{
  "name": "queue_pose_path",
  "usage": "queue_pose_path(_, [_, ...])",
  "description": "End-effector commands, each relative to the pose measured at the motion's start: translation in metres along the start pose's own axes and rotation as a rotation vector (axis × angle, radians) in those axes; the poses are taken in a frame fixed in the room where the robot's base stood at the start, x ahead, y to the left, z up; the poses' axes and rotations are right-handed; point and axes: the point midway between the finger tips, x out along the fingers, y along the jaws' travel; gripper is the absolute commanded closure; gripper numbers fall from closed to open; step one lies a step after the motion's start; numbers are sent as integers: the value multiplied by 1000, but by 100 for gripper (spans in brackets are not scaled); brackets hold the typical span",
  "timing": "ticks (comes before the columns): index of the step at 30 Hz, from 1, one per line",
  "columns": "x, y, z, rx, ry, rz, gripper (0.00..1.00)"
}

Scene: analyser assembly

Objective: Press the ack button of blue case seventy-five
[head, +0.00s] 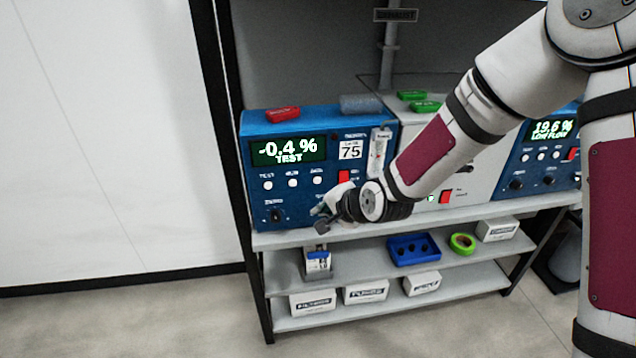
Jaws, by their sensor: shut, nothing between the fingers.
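The blue case seventy-five (262,215) stands on the upper shelf at the left, with a white label reading 75. Its green display (287,150) reads -0.4 % TEST. A row of three white buttons sits below the display: a left button (267,185), a middle button (292,183) and a right button (317,180). The left label looks like TEST; the others are too small to read surely. My gripper (320,219) is shut and empty, in front of the case's lower right, below the right button. My wrist hides part of the case's lower right front.
A white case (480,172) and another blue case (520,172) stand to the right, partly behind my arm. The lower shelves hold a blue tray (398,261), green tape (462,243) and labelled white boxes (366,291).

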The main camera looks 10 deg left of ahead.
Motion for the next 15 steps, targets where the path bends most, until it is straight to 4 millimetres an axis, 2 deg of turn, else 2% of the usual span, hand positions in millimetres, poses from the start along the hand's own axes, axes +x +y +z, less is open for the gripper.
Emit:
queue_pose_path(6, [24,-14,-16,-3,1,-2,100])
queue_pose_path(15, [45,-32,-32,-1,0,-1,100])
